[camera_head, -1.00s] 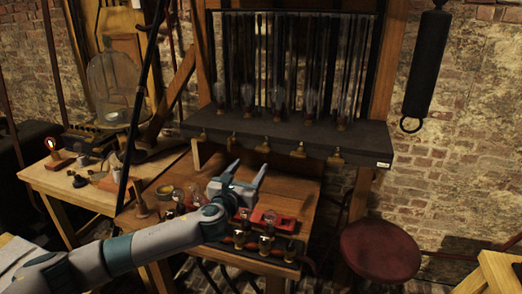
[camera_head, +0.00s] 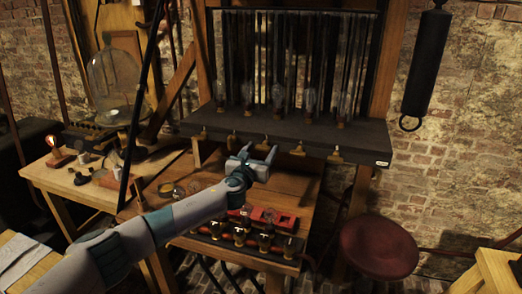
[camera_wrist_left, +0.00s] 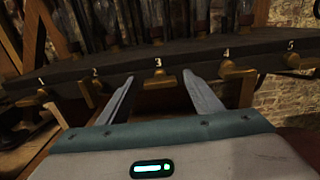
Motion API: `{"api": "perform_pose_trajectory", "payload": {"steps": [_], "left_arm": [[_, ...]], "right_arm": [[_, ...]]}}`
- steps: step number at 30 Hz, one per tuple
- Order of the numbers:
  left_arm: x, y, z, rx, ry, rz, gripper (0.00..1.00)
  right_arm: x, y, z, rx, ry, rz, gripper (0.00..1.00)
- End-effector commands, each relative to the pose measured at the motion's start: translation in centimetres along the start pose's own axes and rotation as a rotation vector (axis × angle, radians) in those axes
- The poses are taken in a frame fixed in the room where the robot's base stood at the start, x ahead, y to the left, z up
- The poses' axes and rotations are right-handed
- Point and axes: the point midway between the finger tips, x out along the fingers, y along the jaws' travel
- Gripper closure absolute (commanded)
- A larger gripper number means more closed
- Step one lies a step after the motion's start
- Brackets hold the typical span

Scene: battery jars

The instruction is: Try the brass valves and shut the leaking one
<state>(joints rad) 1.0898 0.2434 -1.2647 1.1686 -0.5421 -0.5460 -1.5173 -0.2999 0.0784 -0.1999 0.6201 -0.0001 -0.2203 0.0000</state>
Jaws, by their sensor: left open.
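Several brass valves hang in a row under the front edge of the dark shelf (camera_head: 300,130). In the left wrist view they are numbered 1 to 5: valve 1 (camera_wrist_left: 42,94), valve 2 (camera_wrist_left: 88,92), valve 3 (camera_wrist_left: 160,81), valve 4 (camera_wrist_left: 237,86) and valve 5 (camera_wrist_left: 293,61). My left gripper (camera_head: 259,151) is open and empty, just below the shelf edge. In the left wrist view its fingers (camera_wrist_left: 159,76) point at valve 3, which shows between the tips; I cannot tell whether they touch it. I cannot see which valve leaks. My right gripper is not in view.
Glass tubes (camera_head: 311,98) stand on the shelf.

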Motion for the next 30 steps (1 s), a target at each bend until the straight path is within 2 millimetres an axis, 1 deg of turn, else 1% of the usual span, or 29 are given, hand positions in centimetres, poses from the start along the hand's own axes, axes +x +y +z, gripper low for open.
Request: {"api": "perform_pose_trajectory", "payload": {"steps": [11, 12, 17, 24, 30], "left_arm": [[0.31, -0.01, 0.03, 0.000, 0.000, 0.000, 0.41], [0.31, -0.01, 0.03, 0.000, 0.000, 0.000, 0.43], [0.30, -0.01, 0.02, 0.000, 0.000, 0.000, 0.81], [0.29, 0.00, 0.01, -0.006, 0.000, 0.000, 0.82], [0.29, 0.00, -0.04, -0.048, 0.000, 0.000, 0.82]], "right_arm": [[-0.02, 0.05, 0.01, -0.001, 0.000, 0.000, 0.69], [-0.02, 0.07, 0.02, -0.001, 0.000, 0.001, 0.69], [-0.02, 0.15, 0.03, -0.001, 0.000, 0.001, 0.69], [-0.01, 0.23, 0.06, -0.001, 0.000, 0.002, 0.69], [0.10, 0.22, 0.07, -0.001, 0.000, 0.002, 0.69]]}}
